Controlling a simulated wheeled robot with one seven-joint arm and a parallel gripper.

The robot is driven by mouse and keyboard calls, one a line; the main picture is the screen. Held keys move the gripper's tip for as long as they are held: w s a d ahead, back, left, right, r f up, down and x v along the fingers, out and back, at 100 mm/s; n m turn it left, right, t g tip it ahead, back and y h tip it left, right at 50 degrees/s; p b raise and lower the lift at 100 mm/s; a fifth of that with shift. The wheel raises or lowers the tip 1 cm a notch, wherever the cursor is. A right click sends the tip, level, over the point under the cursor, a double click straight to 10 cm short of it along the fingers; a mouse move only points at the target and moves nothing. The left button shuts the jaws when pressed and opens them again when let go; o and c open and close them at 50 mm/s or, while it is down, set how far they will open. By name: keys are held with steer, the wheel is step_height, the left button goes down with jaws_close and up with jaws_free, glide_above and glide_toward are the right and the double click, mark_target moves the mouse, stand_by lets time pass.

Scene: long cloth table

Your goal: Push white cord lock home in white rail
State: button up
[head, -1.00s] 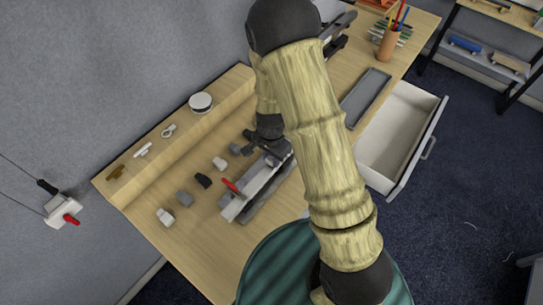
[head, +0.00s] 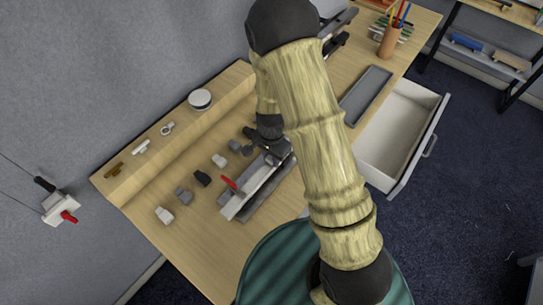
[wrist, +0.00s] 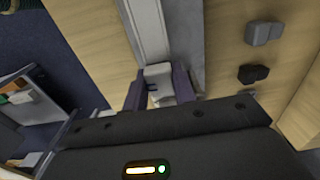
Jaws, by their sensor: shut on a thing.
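The white rail (head: 252,192) lies on the table, with a red lever (head: 230,184) near its lower left end. In the wrist view the rail (wrist: 150,30) runs up from between my fingers. My gripper (wrist: 158,88) is shut on the white cord lock (wrist: 159,82), a small pale block with a dark mark on its side. The cord lock is in line with the rail and at its near part. I cannot tell how deep it sits in the rail. In the head view my arm and gripper (head: 276,152) hide the cord lock.
Several small white, grey and black blocks (head: 203,179) lie left of the rail. A wooden ledge (head: 185,135) behind holds a round white tin (head: 200,99) and small fittings. A dark tray (head: 366,95) and an open drawer (head: 400,130) are to the right.

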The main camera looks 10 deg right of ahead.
mark_target(272, 158)
steer(key=o, duration=1.1)
steer(key=shift+c, duration=0.2)
step_height(272, 158, up, 17)
steer(key=b, duration=0.1)
steer(key=shift+r+b, duration=0.15)
steer(key=shift+b, duration=0.25)
steer(key=s+d+n+t, duration=0.2)
steer(key=s+d+n, duration=0.7)
steer(key=s, duration=0.1)
steer(key=shift+s+r+t, duration=0.15)
steer(key=shift+r+t, duration=0.15)
